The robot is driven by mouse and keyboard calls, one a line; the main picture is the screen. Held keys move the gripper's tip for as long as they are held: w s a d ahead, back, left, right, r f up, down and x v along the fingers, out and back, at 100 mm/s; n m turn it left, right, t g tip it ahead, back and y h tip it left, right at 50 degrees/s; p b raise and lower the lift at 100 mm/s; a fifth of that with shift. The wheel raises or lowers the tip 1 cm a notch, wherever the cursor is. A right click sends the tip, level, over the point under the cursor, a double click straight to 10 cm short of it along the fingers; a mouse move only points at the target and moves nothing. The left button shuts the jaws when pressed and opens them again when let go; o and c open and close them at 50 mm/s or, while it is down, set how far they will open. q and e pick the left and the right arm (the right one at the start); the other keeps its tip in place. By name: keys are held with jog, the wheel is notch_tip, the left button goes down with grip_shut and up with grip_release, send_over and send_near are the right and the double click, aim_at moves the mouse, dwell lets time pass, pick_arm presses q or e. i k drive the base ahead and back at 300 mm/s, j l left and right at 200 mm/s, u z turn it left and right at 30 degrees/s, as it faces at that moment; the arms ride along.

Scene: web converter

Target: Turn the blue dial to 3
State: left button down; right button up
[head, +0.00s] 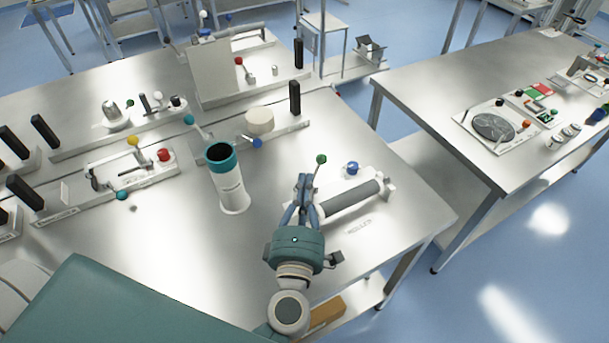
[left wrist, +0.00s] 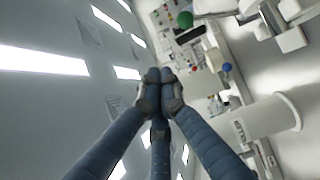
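The blue dial (head: 353,168) is a small round blue knob on a white base. It sits on the near metal table, behind the grey roller (head: 348,198). I cannot read any number on it or tell its setting. My left gripper (head: 303,178) is above the table, left of the dial and apart from it. In the left wrist view its fingers (left wrist: 160,84) meet at their tips with nothing visible between them. A blue ball (left wrist: 226,67) shows in that view, but I cannot tell whether it is the dial. My right gripper is out of view.
A green-topped lever (head: 321,159) stands between the gripper and the dial. A white canister with a teal rim (head: 220,152) stands to the left. Levers and black handles fill the table's left and back. A second table (head: 450,82) stands right, across an open floor gap.

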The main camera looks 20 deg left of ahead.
aim_at(352, 169)
jog(key=k+l, duration=0.2)
jog(key=k, duration=0.3)
jog(key=k+l, duration=0.15)
jog(key=k, duration=0.3)
